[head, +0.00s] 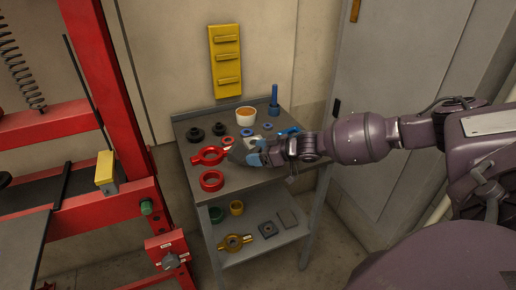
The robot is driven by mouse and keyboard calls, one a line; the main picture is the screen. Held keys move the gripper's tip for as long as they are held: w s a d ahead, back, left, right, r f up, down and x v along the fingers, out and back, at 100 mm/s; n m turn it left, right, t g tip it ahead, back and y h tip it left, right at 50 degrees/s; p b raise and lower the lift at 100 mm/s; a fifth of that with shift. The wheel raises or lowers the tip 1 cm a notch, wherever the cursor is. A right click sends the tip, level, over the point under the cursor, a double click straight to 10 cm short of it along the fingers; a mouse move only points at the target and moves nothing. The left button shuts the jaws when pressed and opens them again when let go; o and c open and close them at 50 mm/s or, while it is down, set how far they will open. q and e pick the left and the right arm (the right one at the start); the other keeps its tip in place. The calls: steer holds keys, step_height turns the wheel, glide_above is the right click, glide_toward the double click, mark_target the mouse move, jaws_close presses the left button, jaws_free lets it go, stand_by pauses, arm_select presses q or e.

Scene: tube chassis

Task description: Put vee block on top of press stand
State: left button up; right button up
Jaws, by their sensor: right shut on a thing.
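My right gripper (246,154) comes in from the right over the top of the grey cart. It is shut on a small grey angular piece, which looks like the vee block (237,153); the fingers partly hide it. I cannot tell whether the piece touches the cart top. The red press frame (102,75), which I take for the press stand, stands at the left. Its red lower beam (85,218) carries a yellow-and-grey block (106,172). My left gripper is out of view.
The grey cart (190,133) holds red rings (212,181), black round parts (196,134), a white cup (246,117) and a blue post (274,100). Its lower shelf holds several parts, including a yellow handled ring (234,243). A yellow rack (225,62) hangs behind.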

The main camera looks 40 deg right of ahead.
mark_target(258, 171)
step_height(258, 171, down, 3)
steer(key=shift+w+r, duration=0.1)
steer(key=shift+f, duration=0.35)
steer(key=shift+f+b, duration=0.15)
steer(key=shift+b, duration=0.15)
steer(key=o, duration=1.7)
steer(key=shift+f, duration=0.1)
steer(key=shift+c, duration=0.2)
